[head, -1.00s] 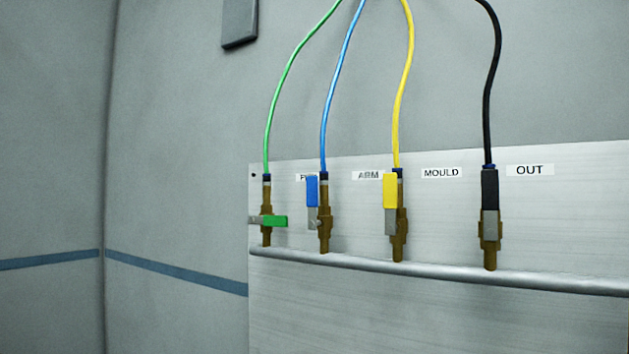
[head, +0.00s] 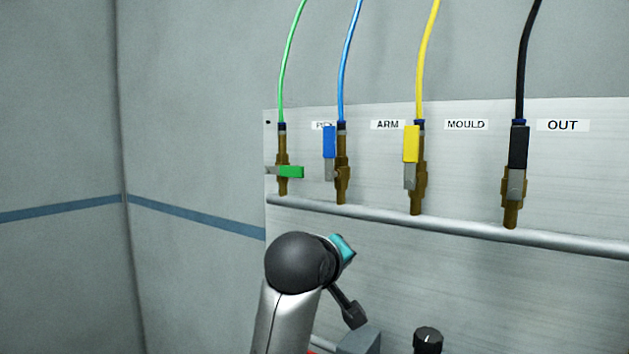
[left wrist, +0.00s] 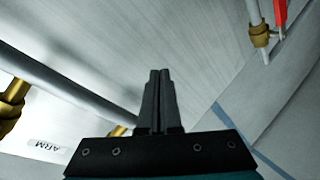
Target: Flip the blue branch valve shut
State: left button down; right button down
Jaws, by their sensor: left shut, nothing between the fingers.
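The blue branch valve shows in the head view. Its blue handle (head: 329,142) points up, alongside its upright brass body (head: 342,178), under the blue hose. My left arm reaches up from the bottom of the head view, below this valve and the pipe. A teal part of the wrist shows there, but the fingertips are hidden. In the left wrist view my left gripper (left wrist: 159,73) is shut and empty, apart from any valve. Brass fittings (left wrist: 12,106) and the ARM label (left wrist: 48,145) show at the lower left; no blue handle is visible there.
The green handle (head: 291,172) lies crosswise. The yellow handle (head: 411,144) and black handle (head: 519,147) stand upright. A steel pipe (head: 450,224) runs below the valves. A black knob (head: 428,339) sits lower. A red handle (left wrist: 281,11) shows in the left wrist view.

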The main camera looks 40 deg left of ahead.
aim_at(329, 142)
pick_arm(q)
jog(key=s+a+r+n+t+y, duration=0.1)
jog(key=s+r+n, duration=0.2)
jog(key=r, duration=0.4)
jog(key=s+a+r+n+t+y, duration=0.1)
jog(key=s+a+r+n, duration=0.1)
jog(key=r, duration=0.5)
jog(key=s+a+r+n+t+y+p, duration=0.1)
jog(key=s+r+n, duration=0.3)
jog(key=s+r, duration=0.2)
jog(key=shift+s+a+r+t, duration=0.25)
jog(key=shift+a+r+t, duration=0.1)
jog(key=shift+r, duration=0.2)
jog(key=shift+w, duration=0.1)
jog(key=w+p, duration=0.9)
jog(key=p, duration=0.1)
jog(key=shift+w+a+p, duration=0.15)
jog(key=shift+w+p, duration=0.05)
jog(key=shift+p, duration=0.2)
